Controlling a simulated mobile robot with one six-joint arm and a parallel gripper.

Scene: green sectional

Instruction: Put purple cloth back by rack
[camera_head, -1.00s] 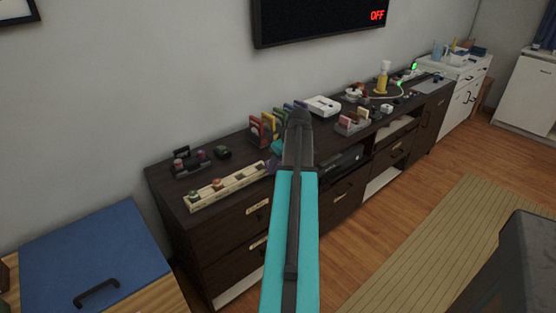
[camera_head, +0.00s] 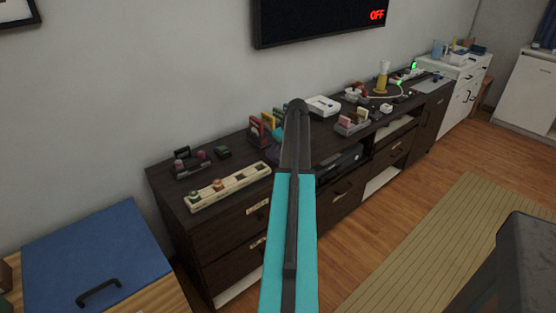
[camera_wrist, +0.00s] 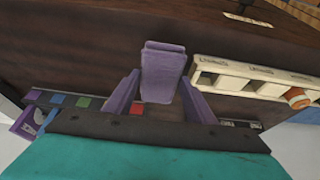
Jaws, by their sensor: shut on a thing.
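In the wrist view, a folded purple cloth (camera_wrist: 162,72) stands between the two purple fingers of my gripper (camera_wrist: 160,88), which are shut on it. It is over the dark cabinet top; I cannot tell whether it touches it. In the head view my arm hides the gripper and the cloth. A row of upright coloured pieces (camera_head: 267,125), red, yellow and green among them, stands at the wall side of the cabinet, just beyond my arm, apparently at the rack. A dark strip with coloured squares (camera_wrist: 70,102) shows behind the fingers in the wrist view.
A cream tray with compartments (camera_head: 228,189) lies along the cabinet's front edge, left of my arm; it also shows in the wrist view (camera_wrist: 250,82). A dark holder (camera_head: 187,163) stands behind it. A white box (camera_head: 323,106) and small holder (camera_head: 353,124) stand to the right.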

